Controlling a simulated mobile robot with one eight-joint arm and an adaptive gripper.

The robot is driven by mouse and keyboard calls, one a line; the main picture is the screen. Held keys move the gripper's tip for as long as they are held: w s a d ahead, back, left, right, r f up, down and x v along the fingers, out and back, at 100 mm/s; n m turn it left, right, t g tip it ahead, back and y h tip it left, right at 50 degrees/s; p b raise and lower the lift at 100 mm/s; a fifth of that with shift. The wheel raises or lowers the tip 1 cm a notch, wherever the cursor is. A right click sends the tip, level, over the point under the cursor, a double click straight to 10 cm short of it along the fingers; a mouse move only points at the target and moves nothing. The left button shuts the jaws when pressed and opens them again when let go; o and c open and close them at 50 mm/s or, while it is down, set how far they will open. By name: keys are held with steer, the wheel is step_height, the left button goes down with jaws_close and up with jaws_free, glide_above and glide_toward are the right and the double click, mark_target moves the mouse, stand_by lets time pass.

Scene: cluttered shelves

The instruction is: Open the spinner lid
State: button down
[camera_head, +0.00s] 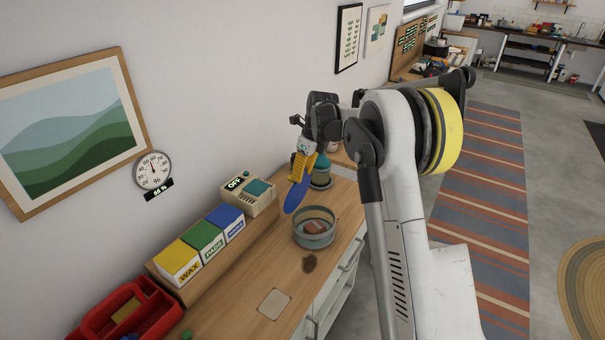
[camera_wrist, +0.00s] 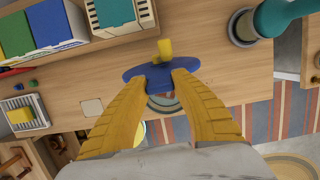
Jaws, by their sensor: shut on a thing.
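The spinner lid (camera_head: 296,196) is a blue disc. It hangs tilted from my gripper (camera_head: 303,165), above and to the left of the open tub in the picture. In the wrist view my yellow fingers (camera_wrist: 168,76) are shut on the lid (camera_wrist: 135,74), and a yellow knob (camera_wrist: 165,48) sticks out beyond it. The round grey-green spinner tub (camera_head: 315,240) stands on the wooden counter with its top uncovered. A reddish-brown thing (camera_head: 315,226) lies inside it. In the wrist view the lid and fingers hide most of the tub (camera_wrist: 160,110).
Yellow, green and blue boxes (camera_head: 203,238) and a beige device (camera_head: 250,193) stand on a raised ledge along the wall. A teal object (camera_head: 321,166) stands behind the tub. A red caddy (camera_head: 128,310) is at lower left. A pale square (camera_head: 274,303) lies on the counter (camera_head: 240,318).

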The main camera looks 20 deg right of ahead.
stand_by(0.9)
steer(key=c, duration=1)
jaws_free()
steer(key=v, duration=1.2)
